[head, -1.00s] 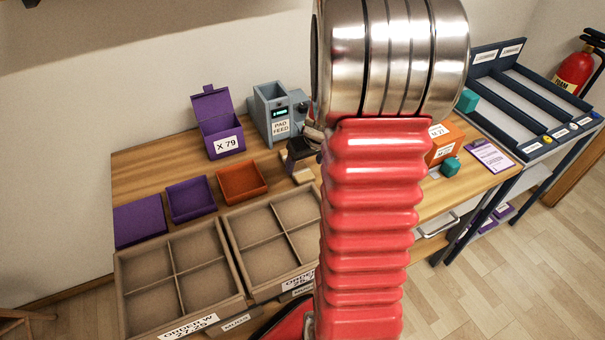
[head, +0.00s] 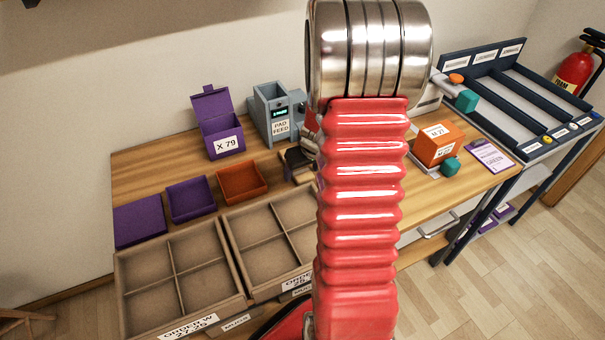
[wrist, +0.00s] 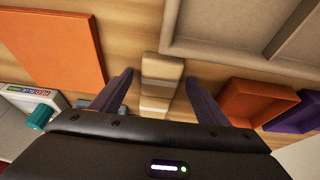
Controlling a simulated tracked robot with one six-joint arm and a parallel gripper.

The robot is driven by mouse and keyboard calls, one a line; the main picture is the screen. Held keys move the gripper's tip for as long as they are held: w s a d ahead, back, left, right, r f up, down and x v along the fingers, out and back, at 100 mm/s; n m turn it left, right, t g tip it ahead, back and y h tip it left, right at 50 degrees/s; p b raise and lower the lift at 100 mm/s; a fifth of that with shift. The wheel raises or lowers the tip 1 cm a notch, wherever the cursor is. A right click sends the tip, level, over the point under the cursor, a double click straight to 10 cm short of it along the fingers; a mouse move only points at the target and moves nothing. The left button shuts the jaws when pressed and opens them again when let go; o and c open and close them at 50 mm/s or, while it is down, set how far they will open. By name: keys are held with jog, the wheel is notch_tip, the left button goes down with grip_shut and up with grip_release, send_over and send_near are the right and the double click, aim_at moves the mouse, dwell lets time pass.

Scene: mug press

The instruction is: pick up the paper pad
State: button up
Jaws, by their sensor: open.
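In the wrist view a small pale beige block with light and tan bands, which looks like the paper pad (wrist: 160,68), lies on the wooden bench between my fingers. My gripper (wrist: 159,78) is open, with one dark finger on each side of it. I see gaps on both sides, so it is not gripped. In the head view my dark gripper (head: 297,158) is partly hidden behind my red arm, just in front of the grey pad feed (head: 281,128). The pad is mostly hidden there.
An orange tray (head: 242,182), a purple tray (head: 190,199) and the divided order crates (head: 172,262) lie close to the left and front. A purple box (head: 222,138) stands at the back. An orange box (head: 437,145) and teal knob (head: 450,167) are to the right.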

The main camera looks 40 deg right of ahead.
jog(key=shift+f, duration=0.1)
jog(key=shift+c, duration=0.2)
jog(key=c, duration=1.1)
